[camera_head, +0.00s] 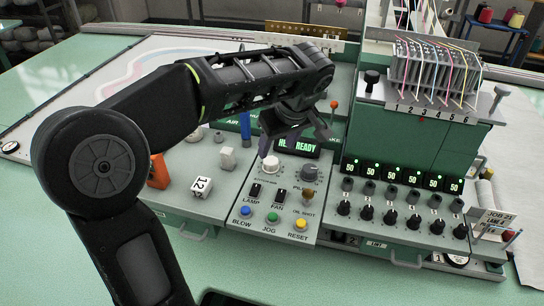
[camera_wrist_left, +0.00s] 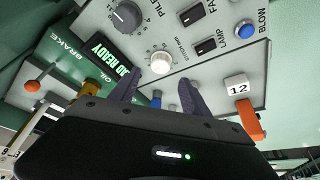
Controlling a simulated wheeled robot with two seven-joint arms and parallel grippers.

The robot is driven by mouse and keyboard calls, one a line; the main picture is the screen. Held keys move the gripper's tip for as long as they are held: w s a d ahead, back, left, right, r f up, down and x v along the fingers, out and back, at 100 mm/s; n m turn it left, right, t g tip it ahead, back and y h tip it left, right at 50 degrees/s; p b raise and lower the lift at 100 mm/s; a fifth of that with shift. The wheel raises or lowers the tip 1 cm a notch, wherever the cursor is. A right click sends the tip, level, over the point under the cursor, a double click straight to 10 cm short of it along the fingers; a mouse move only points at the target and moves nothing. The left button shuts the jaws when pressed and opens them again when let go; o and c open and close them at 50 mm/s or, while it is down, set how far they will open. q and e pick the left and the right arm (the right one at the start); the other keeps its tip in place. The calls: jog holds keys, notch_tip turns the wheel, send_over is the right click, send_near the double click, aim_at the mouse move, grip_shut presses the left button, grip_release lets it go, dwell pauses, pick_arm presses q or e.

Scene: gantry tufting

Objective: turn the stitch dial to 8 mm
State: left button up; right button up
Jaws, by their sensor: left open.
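The stitch dial is a white round knob (camera_head: 270,164) on the control panel, left of the grey pile dial (camera_head: 309,172). In the left wrist view the white knob (camera_wrist_left: 160,63) sits beside the "STITCH mm" lettering with tick marks around it. My left gripper (camera_head: 292,140) hangs over the panel near the display, just behind the knob. In the wrist view its two fingers (camera_wrist_left: 158,90) are spread and empty, with the knob beyond the gap between their tips. They look apart from the knob. Its exact setting is too small to read.
The lamp switch (camera_head: 255,191), fan switch (camera_head: 279,196) and blow (camera_head: 246,211), jog and reset buttons lie in front of the dial. The READY display (camera_head: 300,145) is behind it. A white "12" block (camera_head: 202,185) and orange handle (camera_head: 158,172) stand left.

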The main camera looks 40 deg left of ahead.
aim_at(271, 161)
pick_arm(q)
jog(key=p+x, duration=0.1)
jog(key=x, duration=0.6)
jog(key=shift+c, duration=0.2)
grip_shut()
dwell(0.4)
